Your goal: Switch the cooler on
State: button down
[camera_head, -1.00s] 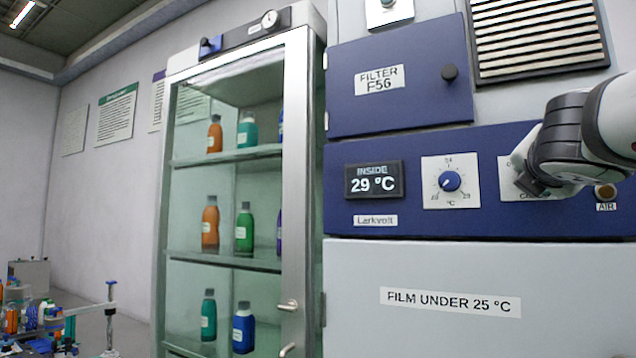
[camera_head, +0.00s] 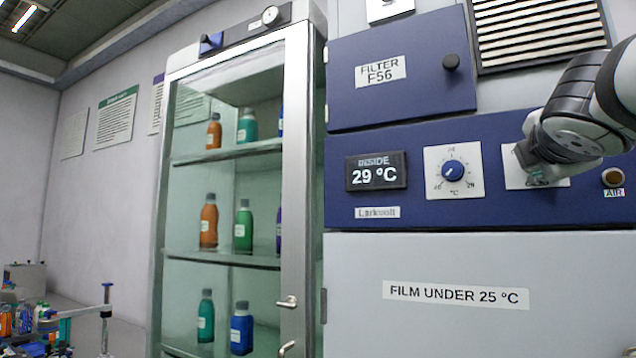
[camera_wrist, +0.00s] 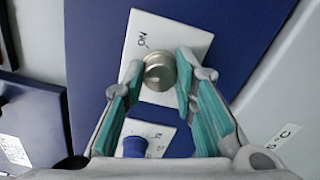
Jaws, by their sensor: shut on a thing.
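The cooler's control panel (camera_head: 420,200) is dark blue, with a display (camera_head: 376,171) reading INSIDE 29 °C. A white switch plate (camera_head: 513,177) sits right of the dial, partly hidden by my gripper (camera_head: 535,172). In the wrist view, the plate (camera_wrist: 186,38) bears the word ON and a round silver knob (camera_wrist: 159,73). My gripper (camera_wrist: 161,70) is shut on this knob, with one teal-padded finger on each side. The knob's pointer direction is hard to tell.
A blue-knobbed temperature dial (camera_head: 452,171) is just left of the switch. An AIR button (camera_head: 613,178) is close on the right. Below is a door labelled FILM UNDER 25 °C (camera_head: 456,295). A glass-fronted cabinet (camera_head: 302,180) with bottles stands left.

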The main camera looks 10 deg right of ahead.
jog(key=m+b, duration=0.8)
jog(key=m, duration=0.4)
jog(key=shift+f, duration=0.2)
dwell(0.5)
jog(key=c, duration=1.3)
grip_release()
jog(key=shift+r, duration=0.1)
jog(key=v, duration=1.2)
